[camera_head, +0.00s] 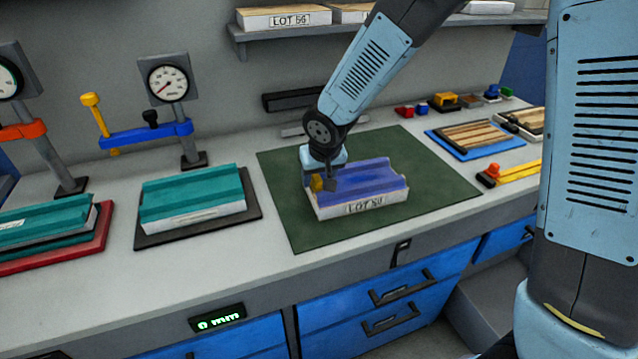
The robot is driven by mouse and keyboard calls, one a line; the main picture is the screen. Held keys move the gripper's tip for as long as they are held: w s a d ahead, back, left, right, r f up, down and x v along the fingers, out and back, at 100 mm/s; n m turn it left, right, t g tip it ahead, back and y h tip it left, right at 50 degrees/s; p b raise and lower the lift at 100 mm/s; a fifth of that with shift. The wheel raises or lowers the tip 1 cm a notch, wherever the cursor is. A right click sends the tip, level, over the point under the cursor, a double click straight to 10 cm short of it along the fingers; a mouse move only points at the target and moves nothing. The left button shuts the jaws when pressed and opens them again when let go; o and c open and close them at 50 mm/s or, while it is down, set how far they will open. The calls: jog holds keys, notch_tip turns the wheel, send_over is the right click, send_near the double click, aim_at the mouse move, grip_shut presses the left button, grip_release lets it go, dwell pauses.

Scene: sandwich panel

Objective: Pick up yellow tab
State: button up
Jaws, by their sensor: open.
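The yellow tab (316,183) is a small piece at the left end of the blue-topped panel block (365,182). The block has a white base marked LOT 50 and lies on the dark green mat (430,160). My gripper (325,183) points down at the block's left end, right by the tab. Its jaws are open. The fingers are small and partly overlap the tab, so I cannot tell whether they touch it.
Left of the mat, a teal-topped block (192,200) lies on a dark plate. A gauge stand with a blue clamp (145,134) rises behind it. Right of the mat are a blue tray (462,151) of wooden strips and a yellow tool (516,172). The mat's front is clear.

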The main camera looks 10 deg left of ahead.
grip_shut()
dwell(0.6)
jog(key=shift+r, duration=0.25)
notch_tip(320, 180, up, 2)
jog(key=shift+w+r, duration=0.1)
jog(key=shift+r, duration=0.05)
jog(key=s+d+r, duration=0.9)
jog(key=s+r, duration=0.1)
jog(key=s, duration=0.1)
jog(key=w+a+f, duration=0.2)
jog(key=w, duration=0.4)
jog(key=w+a+f, duration=0.1)
jog(key=w+a, duration=0.1)
jog(key=w, duration=0.4)
jog(key=shift+w+f, duration=0.4)
dwell(1.0)
